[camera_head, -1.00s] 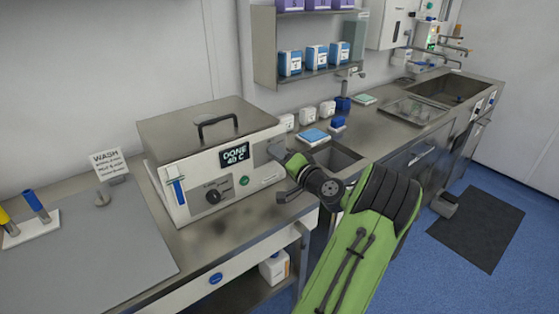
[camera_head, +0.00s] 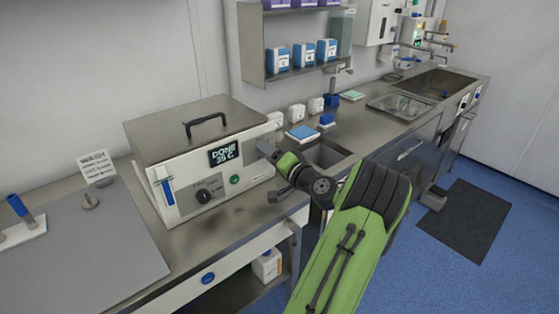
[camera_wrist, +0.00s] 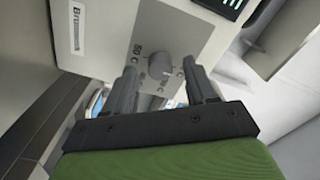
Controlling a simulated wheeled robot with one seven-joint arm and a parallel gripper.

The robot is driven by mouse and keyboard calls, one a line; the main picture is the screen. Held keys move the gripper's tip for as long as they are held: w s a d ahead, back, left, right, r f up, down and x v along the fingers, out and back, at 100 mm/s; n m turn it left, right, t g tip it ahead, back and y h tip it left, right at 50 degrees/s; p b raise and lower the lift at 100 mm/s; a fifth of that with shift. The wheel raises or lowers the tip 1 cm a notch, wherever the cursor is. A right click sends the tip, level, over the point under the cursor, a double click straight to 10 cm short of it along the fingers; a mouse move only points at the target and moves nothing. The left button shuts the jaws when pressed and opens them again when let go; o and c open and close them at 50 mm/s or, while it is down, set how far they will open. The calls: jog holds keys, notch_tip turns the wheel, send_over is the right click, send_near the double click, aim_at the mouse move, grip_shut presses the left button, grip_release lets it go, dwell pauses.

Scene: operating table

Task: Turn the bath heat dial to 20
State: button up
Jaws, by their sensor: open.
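The bath is a steel-lidded, pale-fronted box (camera_head: 150,128) on the counter in the head view. Its dark round heat dial (camera_head: 205,196) is on the front, below a display (camera_head: 225,152) that seems to read DONE 39 C. In the wrist view the dial (camera_wrist: 160,66) is a grey knob with a "50 C" mark beside it. My gripper (camera_wrist: 159,74) is open, one finger toward each side of the dial in that view; contact cannot be told. In the head view my gripper (camera_head: 270,172) is right of the dial, near the bath's right front edge.
A green button (camera_head: 235,180) is right of the dial, and a blue-topped part (camera_head: 167,190) is on the bath's left front. A WASH sign (camera_head: 97,167) stands to the left. Bare counter (camera_head: 225,225) fronts the bath.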

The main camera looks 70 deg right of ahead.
jog(key=v, duration=1.5)
jog(key=shift+s, duration=0.1)
jog(key=w+a+n+g+y+p, duration=0.35)
jog(key=w+a+n+y, duration=0.5)
jog(key=w+a, duration=0.65)
jog(key=w+a+r+n+g+y+p, duration=0.2)
jog(key=w+a+n+g, duration=0.25)
jog(key=a, duration=0.85)
jog(key=s+a+r+n+g+h+p, duration=0.2)
jog(key=s+a+r, duration=0.5)
jog(key=s+a, duration=0.4)
jog(key=shift+s+a+r+n+p, duration=0.2)
jog(key=shift+s+a+n+p, duration=0.1)
jog(key=shift+a+n+p, duration=0.7)
